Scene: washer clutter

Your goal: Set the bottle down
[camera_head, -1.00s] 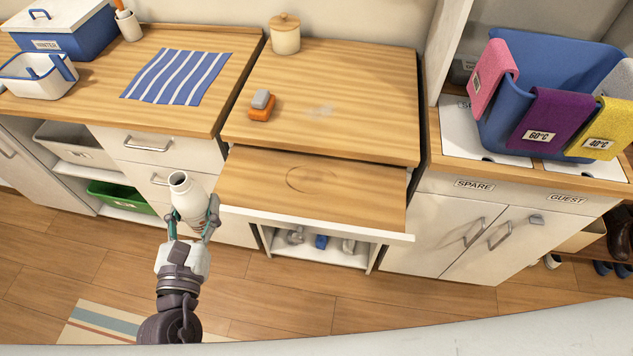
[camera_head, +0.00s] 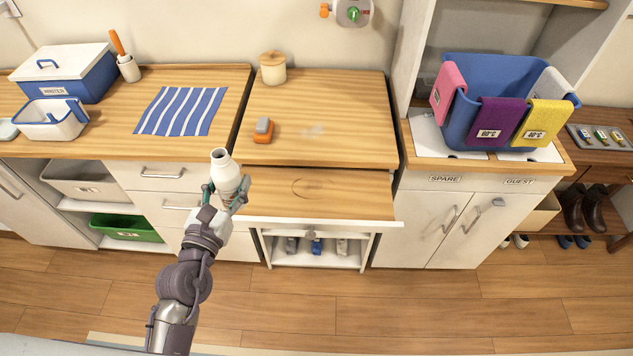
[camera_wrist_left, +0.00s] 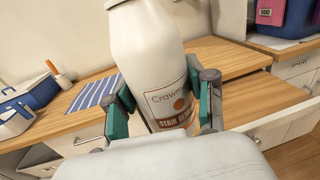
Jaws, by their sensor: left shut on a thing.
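A white bottle (camera_head: 225,175) with an open, narrow neck is held nearly upright, tilted slightly, in my left gripper (camera_head: 228,194). In the left wrist view, the bottle (camera_wrist_left: 150,60) fills the middle, with a "Stain" label partly visible. The teal pads of the left gripper (camera_wrist_left: 163,112) press on both of its sides. The bottle is in front of the cabinets, near the left end of the pulled-out wooden board (camera_head: 340,195), which bears a faint dark ring mark. I cannot tell whether the bottle's base touches anything. My right gripper is not in view.
The counter (camera_head: 350,110) behind the board holds an orange and grey brush (camera_head: 263,130), a lidded jar (camera_head: 272,68) and a pale smudge. A striped cloth (camera_head: 182,111) lies on the left counter. A blue basket (camera_head: 500,75) with cloths stands right. The board's surface is bare.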

